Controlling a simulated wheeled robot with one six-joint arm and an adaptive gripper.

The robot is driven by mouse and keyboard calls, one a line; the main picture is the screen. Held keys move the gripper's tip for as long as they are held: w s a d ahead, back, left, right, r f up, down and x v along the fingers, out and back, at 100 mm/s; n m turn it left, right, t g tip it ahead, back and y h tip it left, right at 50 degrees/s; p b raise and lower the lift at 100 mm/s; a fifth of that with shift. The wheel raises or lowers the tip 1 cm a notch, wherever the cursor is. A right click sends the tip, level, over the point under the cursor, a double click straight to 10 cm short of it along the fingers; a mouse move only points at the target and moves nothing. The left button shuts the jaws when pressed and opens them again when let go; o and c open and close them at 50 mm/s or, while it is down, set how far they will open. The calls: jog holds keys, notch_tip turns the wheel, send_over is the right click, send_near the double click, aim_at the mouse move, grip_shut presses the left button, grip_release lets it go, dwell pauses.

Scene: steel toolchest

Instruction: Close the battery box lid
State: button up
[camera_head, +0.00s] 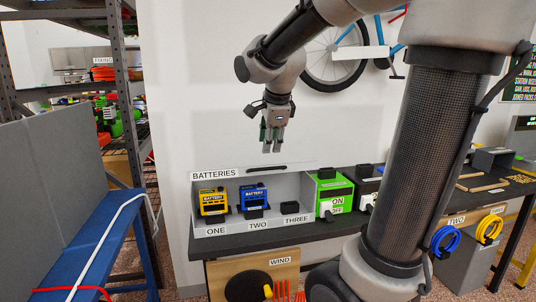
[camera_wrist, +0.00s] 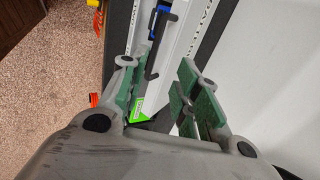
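The grey battery box (camera_head: 215,232) labelled BATTERIES stands on the dark bench, its front facing me. A yellow battery (camera_head: 212,200) sits over label ONE and a blue battery (camera_head: 253,195) over label TWO; over label THREE I see only a small black block (camera_head: 290,207). A dark bar handle (camera_head: 267,168) shows at the box's back top edge; the lid itself blends with the pale wall, but the box interior is uncovered. My gripper (camera_head: 272,146) hangs above the handle, pointing down. In the wrist view my gripper (camera_wrist: 160,90) has its green-padded fingers apart, nothing between them gripped.
Blue and yellow cable coils (camera_head: 490,229) hang at the right. A blue-framed bench (camera_head: 95,240) is at left. The wall space around my gripper is clear.

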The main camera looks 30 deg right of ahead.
jog(key=shift+v, duration=1.8)
jog(key=shift+f, duration=0.1)
jog(key=shift+c, duration=0.9)
jog(key=shift+w+d+f+m+g, duration=0.15)
jog(key=shift+w+d+f, duration=0.1)
jog(key=shift+w+d, duration=0.2)
jog(key=shift+w+d+f+m+g, duration=0.15)
jog(key=shift+w+d+f, duration=0.15)
jog(key=shift+d, duration=0.2)
grip_shut()
notch_tip(320, 180, up, 2)
jog(key=g, duration=0.2)
send_over(273, 168)
jog(key=w+d, duration=0.1)
jog(key=shift+g+y, duration=0.7)
jog(key=shift+g, duration=0.1)
jog(key=f, duration=0.7)
jog(key=s+a+f, duration=0.1)
jog(key=f, duration=0.3)
jog(key=shift+f, duration=0.2)
